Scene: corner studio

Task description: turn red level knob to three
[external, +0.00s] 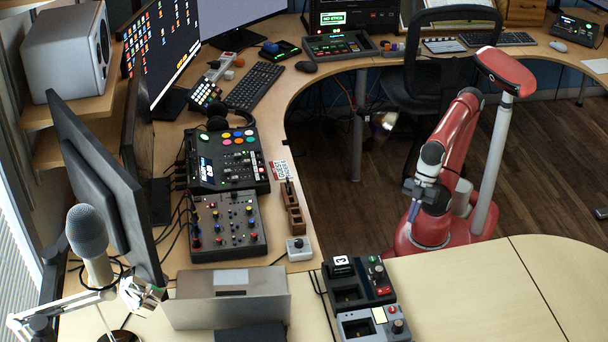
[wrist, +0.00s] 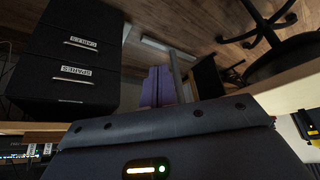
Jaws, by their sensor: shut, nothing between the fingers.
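A grey mixer (external: 228,224) with rows of small coloured knobs, some of them red, sits on the left desk in the external view. I cannot tell which red knob is the level knob, and no scale marks or pointer positions are readable. My gripper (external: 413,212) hangs low beside my red base, right of the desk and well away from these panels. Its purple fingers (wrist: 158,86) are shut and empty in the wrist view, where no knob shows.
A larger black mixer (external: 228,160) stands behind the grey one. A microphone (external: 90,240) and monitors line the left. A metal-fronted box (external: 228,297) lies at front. The front right desk (external: 470,293) is clear. Black labelled drawers (wrist: 75,60) and a chair (wrist: 285,50) show in the wrist view.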

